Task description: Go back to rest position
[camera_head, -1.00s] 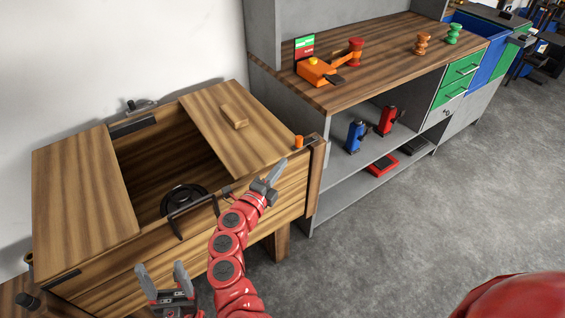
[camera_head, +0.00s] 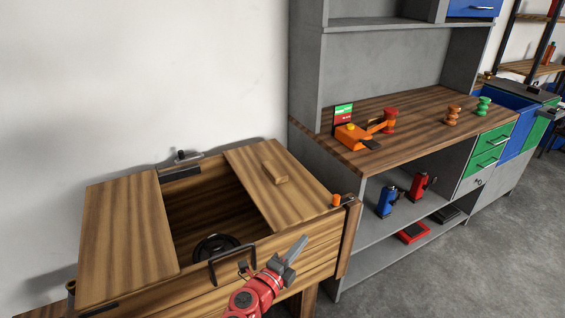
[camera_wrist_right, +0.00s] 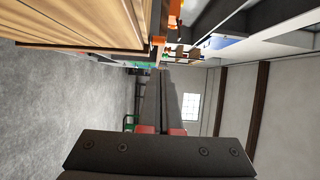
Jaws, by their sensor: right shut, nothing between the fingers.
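My right gripper (camera_head: 295,250) is in front of the wooden chest, near its front right, with its fingers pointing up and right. It is shut and empty. In the right wrist view the two dark fingers (camera_wrist_right: 160,100) lie together, and nothing shows between them. My left gripper is out of the head view.
The wooden chest (camera_head: 330,238) has an open middle, with a black round part (camera_head: 215,248) inside and a dark handle (camera_head: 230,264) at its front. A grey workbench (camera_head: 375,165) stands to the right, holding an orange device (camera_head: 352,137). Grey floor (camera_head: 475,262) is clear at right.

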